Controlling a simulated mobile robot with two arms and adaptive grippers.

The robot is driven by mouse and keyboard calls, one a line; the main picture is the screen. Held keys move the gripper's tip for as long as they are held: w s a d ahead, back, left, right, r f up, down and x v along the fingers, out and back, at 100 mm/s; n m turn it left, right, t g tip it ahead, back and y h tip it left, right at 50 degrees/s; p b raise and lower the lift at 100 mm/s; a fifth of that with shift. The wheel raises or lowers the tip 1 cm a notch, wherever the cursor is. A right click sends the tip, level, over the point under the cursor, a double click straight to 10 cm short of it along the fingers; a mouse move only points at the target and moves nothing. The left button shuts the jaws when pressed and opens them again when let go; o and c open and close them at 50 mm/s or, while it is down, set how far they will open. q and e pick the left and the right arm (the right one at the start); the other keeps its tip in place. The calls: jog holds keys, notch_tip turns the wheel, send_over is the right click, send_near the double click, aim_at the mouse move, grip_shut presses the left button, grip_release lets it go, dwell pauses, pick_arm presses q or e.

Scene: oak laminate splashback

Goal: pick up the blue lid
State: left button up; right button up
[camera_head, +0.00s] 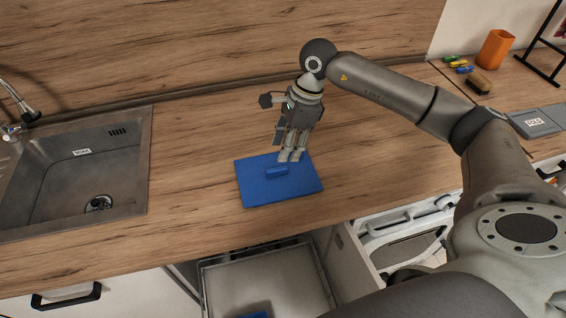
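The blue lid (262,193) is a flat rectangular panel with a small raised handle (277,172) near its middle. It lies on the wooden countertop in the head view. My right gripper (291,156) points down over the back right part of the lid, close to the handle. Its fingertips look near the lid surface, but I cannot tell whether they touch it. The fingers look close together, and nothing shows between them. My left gripper is not in view.
A sink (80,170) with a faucet is at the left. An open drawer (265,280) below the counter edge holds something blue (255,315). Counter around the lid is clear.

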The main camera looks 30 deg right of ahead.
aim_at(277, 169)
jog(key=shift+a+f, duration=0.35)
jog(key=shift+f, duration=0.2)
jog(key=shift+a+f, duration=0.3)
jog(key=shift+f, duration=0.2)
jog(key=shift+w+f+p, duration=0.1)
jog(key=shift+f+p, duration=0.2)
jog(key=shift+f, duration=0.3)
jog(key=p+x, duration=0.1)
jog(key=x, duration=0.1)
jog(key=p+x, duration=0.1)
jog(key=x, duration=0.1)
jog(key=shift+w+d+f+p, duration=0.1)
jog(key=shift+w+d+p, duration=0.1)
jog(key=shift+w+p, duration=0.15)
jog(key=shift+f, duration=0.25)
jog(key=c, duration=0.4)
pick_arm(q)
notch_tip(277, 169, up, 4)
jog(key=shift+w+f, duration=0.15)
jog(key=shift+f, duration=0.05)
pick_arm(e)
grip_shut()
